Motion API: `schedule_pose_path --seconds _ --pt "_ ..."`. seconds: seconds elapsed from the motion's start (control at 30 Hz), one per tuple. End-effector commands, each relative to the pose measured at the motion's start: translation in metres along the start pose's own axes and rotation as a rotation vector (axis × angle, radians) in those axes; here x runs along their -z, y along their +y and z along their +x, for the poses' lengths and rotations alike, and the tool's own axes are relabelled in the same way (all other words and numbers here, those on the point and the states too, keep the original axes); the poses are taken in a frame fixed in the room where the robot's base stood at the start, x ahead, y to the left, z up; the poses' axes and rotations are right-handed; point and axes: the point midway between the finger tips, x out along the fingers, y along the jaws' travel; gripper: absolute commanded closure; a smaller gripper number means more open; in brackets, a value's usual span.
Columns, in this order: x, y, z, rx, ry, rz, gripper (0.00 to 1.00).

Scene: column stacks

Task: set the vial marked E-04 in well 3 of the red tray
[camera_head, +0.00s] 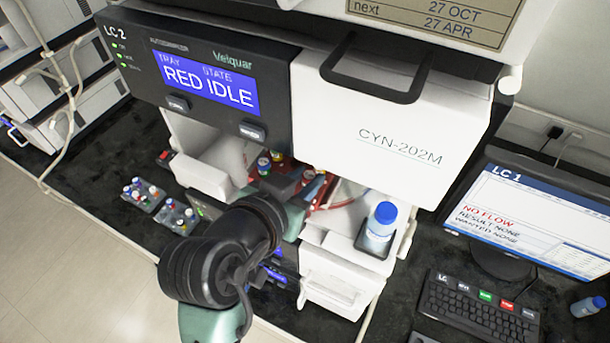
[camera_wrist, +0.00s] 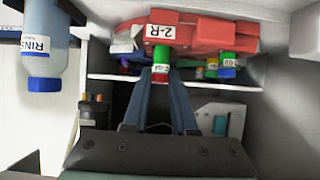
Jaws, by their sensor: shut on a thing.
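My gripper (camera_wrist: 160,82) is shut on a vial (camera_wrist: 161,58) with green and red parts and a small white label; the label looks like E-04 but is too small to read surely. The vial is at the fingertips, beside the red tray (camera_wrist: 215,38), whose white tag reads 2-R. I cannot tell whether the vial is in a well. In the head view, my gripper (camera_head: 285,183) reaches into the open bay below the autosampler's front. The red tray (camera_head: 318,191) shows partly behind it, with several capped vials. Well numbers are not readable.
The autosampler (camera_head: 275,130) display reads RED IDLE, and its housing hangs over the bay. A blue-capped bottle (camera_head: 381,222) stands right of the bay; a rinse bottle (camera_wrist: 41,50) shows in the wrist view. Vial racks (camera_head: 141,194) sit to the left.

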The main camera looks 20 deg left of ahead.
Motion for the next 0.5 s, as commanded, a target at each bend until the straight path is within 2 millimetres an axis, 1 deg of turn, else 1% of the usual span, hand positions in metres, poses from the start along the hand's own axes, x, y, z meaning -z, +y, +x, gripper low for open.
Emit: schedule_pose_path --seconds 0.5 --pt "-0.009 0.0 0.005 0.0 0.0 0.0 1.0"
